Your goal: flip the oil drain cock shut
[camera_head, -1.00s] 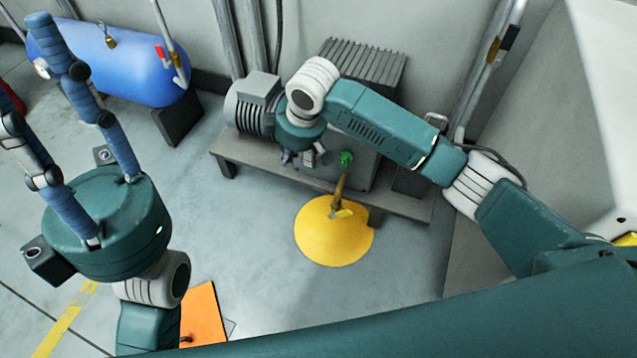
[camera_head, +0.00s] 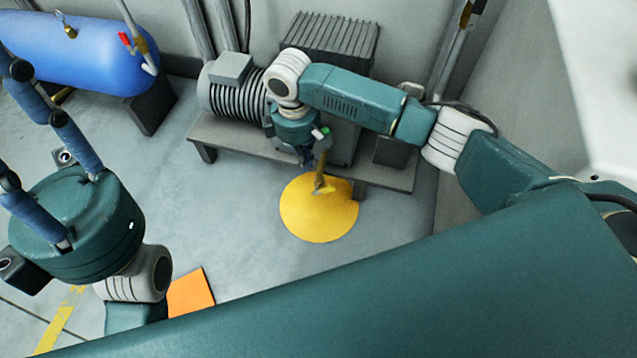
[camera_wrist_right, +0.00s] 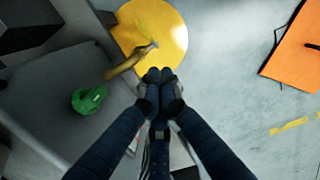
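The drain cock is a brass pipe (camera_head: 320,172) with a green handle (camera_head: 325,132), low on the front of the compressor unit (camera_head: 340,140). In the right wrist view the brass pipe (camera_wrist_right: 130,63) and green handle (camera_wrist_right: 88,99) lie left of my fingers. A bright yellow streak shows at the pipe's mouth, over a round yellow patch (camera_head: 318,215). My right gripper (camera_head: 307,157) points down just left of the cock. Its fingertips (camera_wrist_right: 159,78) are together, with nothing seen between them. My left gripper (camera_head: 14,125) has its fingers apart; their tips leave the view.
The compressor stands on a low grey bench (camera_head: 235,145) with a finned motor (camera_head: 235,85). A blue tank (camera_head: 80,55) lies back left. An orange square (camera_head: 190,292) is on the floor. The floor left of the yellow patch is clear.

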